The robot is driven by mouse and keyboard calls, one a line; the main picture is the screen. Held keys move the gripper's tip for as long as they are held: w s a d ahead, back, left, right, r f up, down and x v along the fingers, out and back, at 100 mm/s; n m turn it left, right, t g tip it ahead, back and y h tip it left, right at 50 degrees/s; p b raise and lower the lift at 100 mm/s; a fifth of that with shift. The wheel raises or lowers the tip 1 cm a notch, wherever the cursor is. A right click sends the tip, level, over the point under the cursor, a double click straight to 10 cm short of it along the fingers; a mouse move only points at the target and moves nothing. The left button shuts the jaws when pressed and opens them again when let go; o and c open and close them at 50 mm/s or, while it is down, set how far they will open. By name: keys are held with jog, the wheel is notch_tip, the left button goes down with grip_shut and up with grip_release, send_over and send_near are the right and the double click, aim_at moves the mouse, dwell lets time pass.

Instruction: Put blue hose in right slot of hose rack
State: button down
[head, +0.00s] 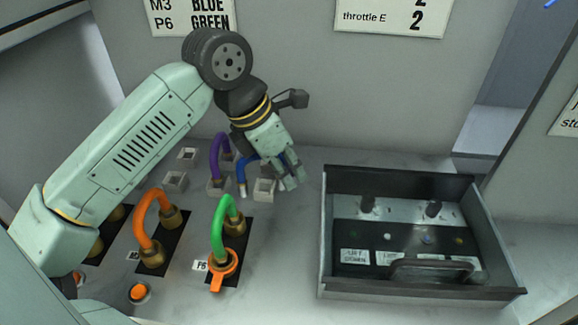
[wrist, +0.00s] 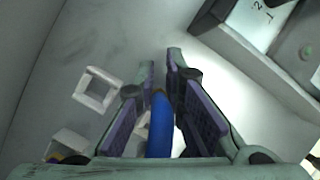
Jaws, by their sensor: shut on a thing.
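My gripper (head: 288,176) is shut on the blue hose (head: 242,174) and holds it above the pale square slots of the hose rack. The hose bends down left of the fingers, and its free end hangs between the slot at the foot of the purple hose and the front right slot (head: 264,190). In the wrist view the blue hose (wrist: 160,125) runs between the two finger pads. Its other end is hidden by the fingers. A purple hose (head: 216,150) arches in the middle slots. The left slots (head: 175,181) are empty.
A green hose (head: 218,228) with an orange lever (head: 224,267) and an orange hose (head: 143,213) stand on black plates in front. A dark open-topped tray (head: 423,294) with a handle stands close on the right. An orange button (head: 139,292) is at front left.

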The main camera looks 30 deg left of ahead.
jog(key=shift+f+b, duration=0.2)
jog(key=shift+b, duration=0.1)
jog(key=c, duration=1.6)
grip_release()
jog(key=shift+r, duration=0.1)
jog(key=shift+c, duration=0.2)
jog(key=shift+r+p, duration=0.3)
jog(key=shift+p, duration=0.15)
jog(key=shift+s+a+r+b, duration=0.1)
jog(key=shift+a+r+b, duration=0.2)
jog(key=shift+b, duration=0.1)
jog(key=b+v, duration=0.2)
jog(key=v, duration=0.9)
jog(key=shift+d, duration=0.15)
